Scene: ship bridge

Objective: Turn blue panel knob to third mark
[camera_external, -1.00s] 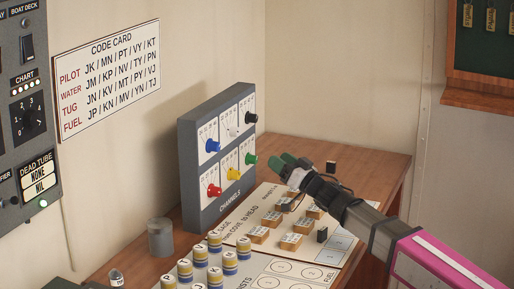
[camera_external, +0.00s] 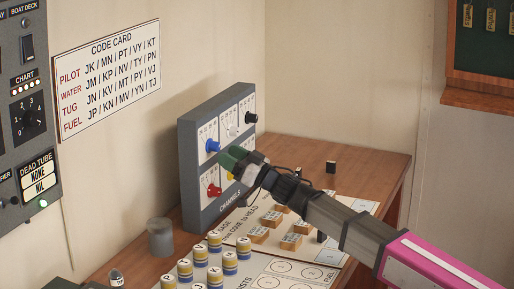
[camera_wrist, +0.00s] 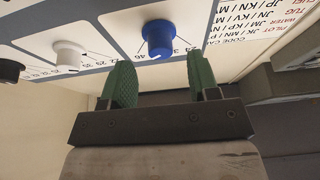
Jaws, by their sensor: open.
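The blue knob (camera_external: 212,145) is at the upper left of the grey channels panel (camera_external: 189,180). In the wrist view the blue knob (camera_wrist: 158,38) sits on a white plate with printed numbers, and a small white mark shows at its lower edge. My gripper (camera_external: 228,157) is just in front of the panel, close to the blue knob. In the wrist view its green fingers (camera_wrist: 162,82) are open and spread to either side below the knob, with nothing between them. The fingers appear apart from the knob. The green knob is hidden behind my gripper in the external view.
Beside it are a white knob (camera_wrist: 69,55) and a black knob (camera_wrist: 10,70). A red knob (camera_external: 214,190) and a partly hidden yellow knob (camera_external: 230,176) are below. Lettered cylinders (camera_external: 200,254), wooden blocks (camera_external: 259,235) and a grey cylinder (camera_external: 160,237) stand on the desk.

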